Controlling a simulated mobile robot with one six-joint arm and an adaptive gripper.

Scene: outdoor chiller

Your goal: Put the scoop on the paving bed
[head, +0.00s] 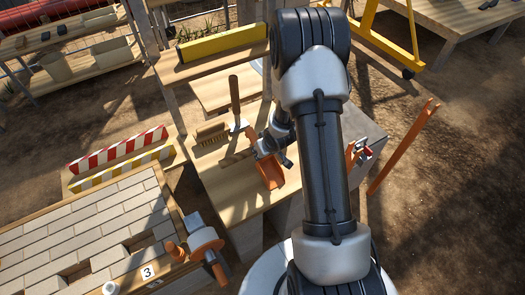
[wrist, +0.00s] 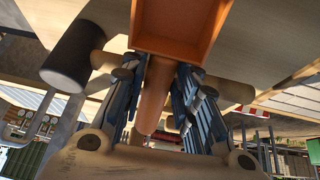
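The orange scoop (head: 270,172) is at the near part of the wooden workbench, below my gripper (head: 268,146). In the wrist view the scoop's open pan (wrist: 178,25) is at the top and its rounded handle runs down between the fingers. My gripper (wrist: 157,95) appears shut on this handle, with a finger on each side. Whether the pan touches the bench cannot be told. The paving bed (head: 72,243), with pale blocks in rows and a few gaps, lies at lower left in the head view, apart from the scoop.
Striped barriers (head: 118,150) edge the bed's far side. An orange power tool (head: 206,242) and a "3" marker (head: 148,272) are at its near right.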

